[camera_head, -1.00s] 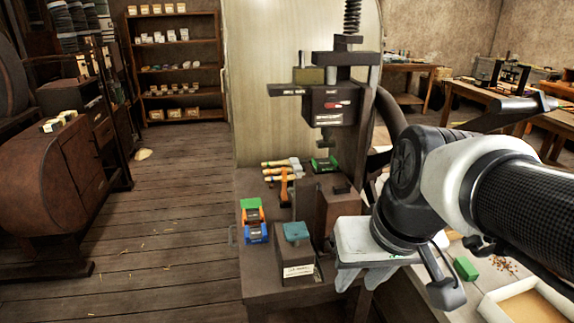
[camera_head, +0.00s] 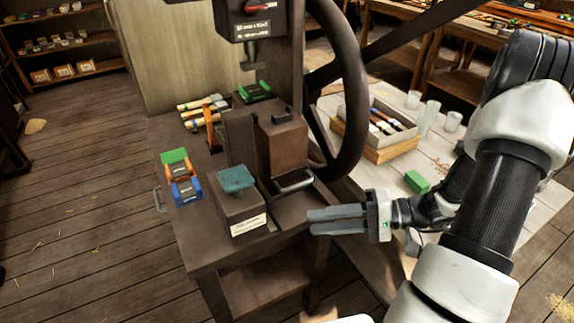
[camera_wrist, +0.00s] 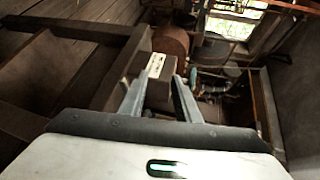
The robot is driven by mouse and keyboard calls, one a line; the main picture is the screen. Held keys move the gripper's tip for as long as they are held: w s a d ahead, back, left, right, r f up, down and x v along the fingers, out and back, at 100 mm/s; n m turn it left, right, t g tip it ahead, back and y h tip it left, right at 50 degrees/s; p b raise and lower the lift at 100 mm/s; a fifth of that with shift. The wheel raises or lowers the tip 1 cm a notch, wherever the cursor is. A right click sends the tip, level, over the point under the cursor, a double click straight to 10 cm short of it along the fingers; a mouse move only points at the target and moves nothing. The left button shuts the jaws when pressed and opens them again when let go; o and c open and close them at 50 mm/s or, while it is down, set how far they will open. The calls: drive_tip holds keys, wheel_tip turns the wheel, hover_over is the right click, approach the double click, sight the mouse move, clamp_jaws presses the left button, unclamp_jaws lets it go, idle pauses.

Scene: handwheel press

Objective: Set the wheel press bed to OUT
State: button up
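The wheel press (camera_head: 258,22) stands on a dark bench, with its large dark handwheel (camera_head: 352,100) at the right side. Under the ram is a brown block-shaped bed (camera_head: 282,145) with a metal bar handle (camera_head: 295,181) low on its front. A green block (camera_head: 254,92) sits behind it. My gripper (camera_head: 309,221) is at the bench's front right edge, below and slightly right of the handle, with its fingers pointing left. It is open and empty, apart from the handle. In the wrist view the fingers (camera_wrist: 160,82) are spread before a block with a white label (camera_wrist: 156,65).
A labelled block with a teal top (camera_head: 237,180) stands left of the bed. Blue, orange and green blocks (camera_head: 184,190) lie farther left, with wooden-handled tools (camera_head: 203,110) behind. A pale table (camera_head: 440,150) on the right holds a tool box (camera_head: 376,133), cups and a green block (camera_head: 417,181).

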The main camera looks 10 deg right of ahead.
drive_tip(key=w+d+f+m+t+h, duration=0.25)
drive_tip(key=d+f+m+t, duration=0.45)
drive_tip(key=t, duration=0.4)
drive_tip(key=n, duration=0.1)
approach(297, 184)
drive_tip(key=shift+y, duration=0.35)
drive_tip(key=x, duration=0.6)
drive_tip(key=f+x, duration=0.1)
drive_tip(key=x, duration=0.3)
drive_tip(key=shift+w+b, duration=0.15)
drive_tip(key=shift+b, duration=0.2)
drive_tip(key=shift+c, duration=0.4)
clamp_jaws()
